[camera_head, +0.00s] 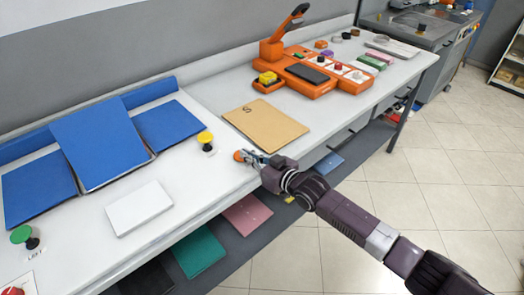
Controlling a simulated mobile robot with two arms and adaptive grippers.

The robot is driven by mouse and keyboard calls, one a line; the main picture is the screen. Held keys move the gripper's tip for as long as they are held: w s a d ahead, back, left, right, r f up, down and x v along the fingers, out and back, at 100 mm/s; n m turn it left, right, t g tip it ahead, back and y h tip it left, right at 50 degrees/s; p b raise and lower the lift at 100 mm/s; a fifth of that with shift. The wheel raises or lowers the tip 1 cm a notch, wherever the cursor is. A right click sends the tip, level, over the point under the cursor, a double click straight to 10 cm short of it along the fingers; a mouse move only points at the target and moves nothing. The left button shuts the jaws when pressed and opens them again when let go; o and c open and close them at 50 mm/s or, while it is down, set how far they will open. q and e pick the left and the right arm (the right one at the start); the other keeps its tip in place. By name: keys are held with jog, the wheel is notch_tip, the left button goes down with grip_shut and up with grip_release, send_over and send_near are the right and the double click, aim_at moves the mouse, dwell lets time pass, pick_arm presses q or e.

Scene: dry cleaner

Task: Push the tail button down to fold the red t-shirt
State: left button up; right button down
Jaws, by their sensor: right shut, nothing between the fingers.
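A blue folding board (103,143) with several panels lies on the white table, its middle panel raised above the side ones. A green button (21,234) stands at its left, with a small label that seems to read "LEFT". A yellow button (205,137) stands at its right. My right gripper (246,157) is shut near the table's front edge, its tip at an orange round button (239,156); I cannot tell whether they touch. A red round piece (13,291) is cut by the bottom left edge. I cannot tell which is the tail button. No red t-shirt shows on the board.
A white flat block (139,207) lies before the board. A tan folded piece marked "S" (264,119) lies right of the yellow button. An orange machine (314,74) stands farther back. Folded pink (247,213) and teal (199,250) pieces lie on the lower shelf.

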notch_tip(320, 180, up, 4)
jog(key=shift+w+d+f+p, duration=0.1)
jog(key=shift+p, duration=0.95)
pick_arm(q)
jog(key=shift+s+d+r+b, duration=0.2)
jog(key=shift+d+r+b, duration=0.25)
jog(key=shift+b, duration=0.55)
pick_arm(e)
jog(key=v, duration=1)
pick_arm(q)
jog(key=shift+a, duration=0.15)
pick_arm(e)
jog(key=shift+f, duration=0.1)
